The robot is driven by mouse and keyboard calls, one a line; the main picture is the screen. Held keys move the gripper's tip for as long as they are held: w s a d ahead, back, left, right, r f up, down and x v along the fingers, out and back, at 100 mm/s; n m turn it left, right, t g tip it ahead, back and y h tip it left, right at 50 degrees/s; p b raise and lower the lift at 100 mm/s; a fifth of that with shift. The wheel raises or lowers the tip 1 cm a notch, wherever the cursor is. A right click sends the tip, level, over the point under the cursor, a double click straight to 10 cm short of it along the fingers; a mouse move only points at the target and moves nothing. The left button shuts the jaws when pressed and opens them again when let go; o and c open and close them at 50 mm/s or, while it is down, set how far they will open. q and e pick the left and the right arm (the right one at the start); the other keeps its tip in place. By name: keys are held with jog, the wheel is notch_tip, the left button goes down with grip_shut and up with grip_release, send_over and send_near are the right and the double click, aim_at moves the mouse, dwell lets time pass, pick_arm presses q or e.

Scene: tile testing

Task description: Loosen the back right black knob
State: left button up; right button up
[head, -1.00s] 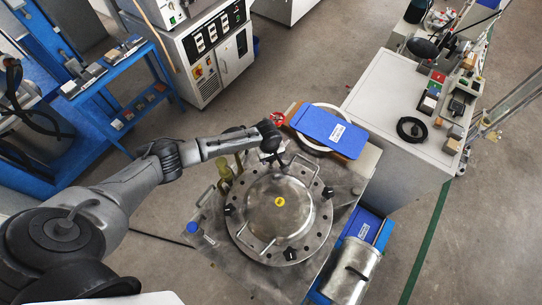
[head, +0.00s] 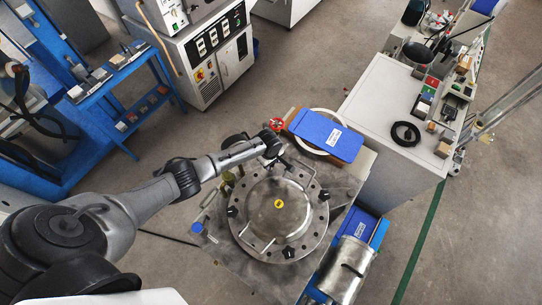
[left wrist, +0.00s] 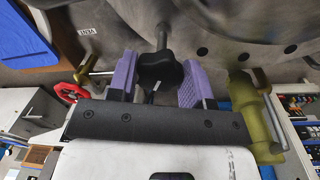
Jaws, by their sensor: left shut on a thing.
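A round metal lid (head: 268,190) with bolt holes, bar handles and a yellow sticker sits on the steel bench. Black knobs stand at its left (head: 232,212), front (head: 288,252) and right (head: 324,195) edges. My left gripper (head: 276,158) is at the back edge of the lid and covers the knob there in the head view. In the left wrist view a black knob (left wrist: 160,72) on a metal stem sits between the purple fingers of my left gripper (left wrist: 158,82), which is shut on it. My right gripper is not in view.
A red handwheel (head: 277,124) and a blue binder-like box (head: 325,134) are just behind the lid. An olive-yellow fitting (left wrist: 258,125) stands close beside the gripper. A metal cylinder (head: 347,268) lies at the front right. A white cabinet (head: 385,150) stands at the right.

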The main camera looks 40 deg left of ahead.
pick_arm(q)
jog(key=n+p, duration=0.2)
jog(key=shift+d+r+n, duration=0.15)
jog(key=shift+n, duration=0.25)
jog(key=n+p, duration=0.2)
jog(key=n, duration=0.1)
jog(key=shift+n, duration=0.3)
jog(key=n+p, duration=0.1)
jog(key=n, duration=0.2)
jog(key=shift+w+n+y, duration=0.1)
jog(key=shift+n+y, duration=0.2)
jog(key=shift+w+a+f+n, duration=0.1)
jog(key=shift+n, duration=0.85)
jog(key=shift+a+f+n, duration=0.1)
jog(key=shift+n, duration=1.15)
jog(key=o, duration=0.9)
